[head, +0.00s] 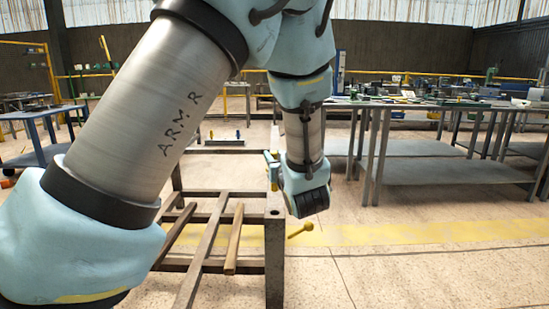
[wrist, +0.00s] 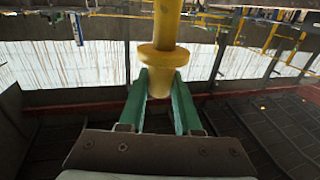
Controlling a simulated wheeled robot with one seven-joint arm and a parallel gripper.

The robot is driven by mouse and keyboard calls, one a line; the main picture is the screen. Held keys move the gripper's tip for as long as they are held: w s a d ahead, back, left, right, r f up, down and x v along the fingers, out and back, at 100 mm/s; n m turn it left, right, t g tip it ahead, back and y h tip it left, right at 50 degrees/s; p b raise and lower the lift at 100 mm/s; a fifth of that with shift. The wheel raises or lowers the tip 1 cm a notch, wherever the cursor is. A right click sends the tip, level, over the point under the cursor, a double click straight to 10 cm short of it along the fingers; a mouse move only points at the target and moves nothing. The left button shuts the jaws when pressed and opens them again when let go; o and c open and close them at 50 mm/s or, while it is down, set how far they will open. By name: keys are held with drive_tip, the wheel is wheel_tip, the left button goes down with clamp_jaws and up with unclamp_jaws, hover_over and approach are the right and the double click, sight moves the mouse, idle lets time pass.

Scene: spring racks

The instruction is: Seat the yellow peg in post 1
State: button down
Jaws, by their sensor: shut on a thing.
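The yellow peg (wrist: 165,35) stands between the two green fingers of my gripper (wrist: 160,100) in the wrist view. Its wide collar (wrist: 163,56) sits at the fingertips, and the shaft runs on past the top of the picture. In the head view my gripper (head: 271,168) is small and partly hidden by my wrist, so the peg is hard to make out there. A brown metal post (head: 275,250) of the rack stands below my gripper, with a gap between them. No number is readable on it, so I cannot tell whether it is post 1.
Loose bars (head: 235,240) lie across the low rack. A grey workbench (head: 420,172) stands at the right and a blue table (head: 45,150) at the left. Open floor lies at the front right.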

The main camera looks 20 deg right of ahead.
sight(275, 191)
drive_tip(key=shift+r, duration=0.1)
drive_tip(key=shift+f+b, duration=2.05)
drive_tip(key=shift+f, duration=0.85)
wheel_tip(275, 191, down, 7)
drive_tip(key=b, duration=0.5)
idle(2.2)
drive_tip(key=c, duration=0.5)
unclamp_jaws()
drive_tip(key=shift+s+f, duration=0.1)
drive_tip(key=shift+s, duration=0.1)
drive_tip(key=s, duration=0.3)
drive_tip(key=s+a, duration=0.1)
drive_tip(key=s, duration=0.3)
drive_tip(key=s+a+p, duration=0.1)
drive_tip(key=s, duration=0.2)
drive_tip(key=shift+s, duration=0.2)
